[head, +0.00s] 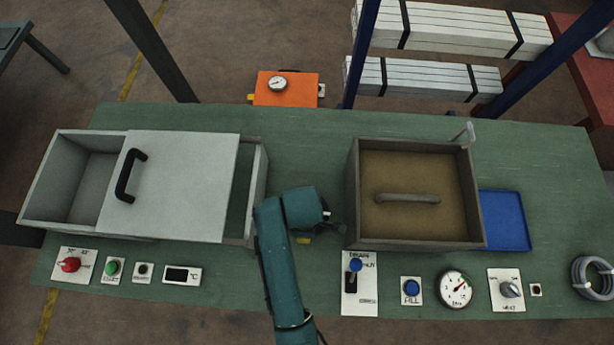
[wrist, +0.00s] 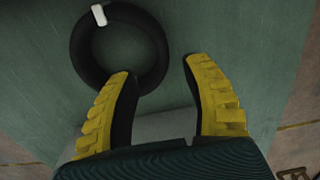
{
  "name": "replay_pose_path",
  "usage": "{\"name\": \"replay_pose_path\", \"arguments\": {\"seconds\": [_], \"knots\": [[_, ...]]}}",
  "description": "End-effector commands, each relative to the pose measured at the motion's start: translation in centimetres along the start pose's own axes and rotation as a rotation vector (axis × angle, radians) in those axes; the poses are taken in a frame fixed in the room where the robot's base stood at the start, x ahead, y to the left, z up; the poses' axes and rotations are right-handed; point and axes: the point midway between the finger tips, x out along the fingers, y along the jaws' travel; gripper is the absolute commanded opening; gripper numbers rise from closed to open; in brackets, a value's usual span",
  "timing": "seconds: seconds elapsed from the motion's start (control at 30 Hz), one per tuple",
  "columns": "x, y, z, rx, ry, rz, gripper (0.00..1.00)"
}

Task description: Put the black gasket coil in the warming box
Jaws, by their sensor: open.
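The black gasket coil (wrist: 155,40), a ring with a white tag, lies on the green bench in the wrist view. My gripper (wrist: 158,68) is open and empty, with yellow-backed fingers. The left fingertip overlaps the coil's lower rim in the picture, and the coil's right side lies ahead of the gap; I cannot tell whether they touch. The likely warming box (head: 60,228) is the pale grey box at left, near a °C display. Its sliding lid (head: 180,185) with black handle leaves the left part open.
A brown-grey box (head: 355,225) with a handled lid stands right of my arm, beside a blue tray (head: 510,220). A grey coil (head: 578,280) lies at the far right. Controls and gauges line the front edge. An orange case (head: 285,95) sits behind the bench.

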Motion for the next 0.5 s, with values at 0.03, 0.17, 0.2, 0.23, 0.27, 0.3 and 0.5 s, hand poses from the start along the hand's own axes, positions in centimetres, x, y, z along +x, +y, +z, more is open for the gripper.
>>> {"name": "replay_pose_path", "arguments": {"seconds": [0.03, 0.17, 0.2, 0.23, 0.27, 0.3, 0.5], "knots": [[1.1, 0.0, 0.0, 0.001, 0.0, -0.001, 0.48], [2.5, 0.1, 0.0, 0.001, 0.001, 0.003, 0.48], [2.9, 0.1, 0.0, 0.002, 0.001, 0.002, 0.48], [3.3, 0.1, 0.1, 0.002, 0.0, 0.001, 0.48], [3.7, 0.0, 0.2, 0.002, 0.0, 0.0, 0.48], [4.4, 0.0, 0.3, 0.002, 0.0, -0.001, 0.48], [7.6, 0.0, 0.5, 0.001, 0.0, 0.002, 0.48]]}}
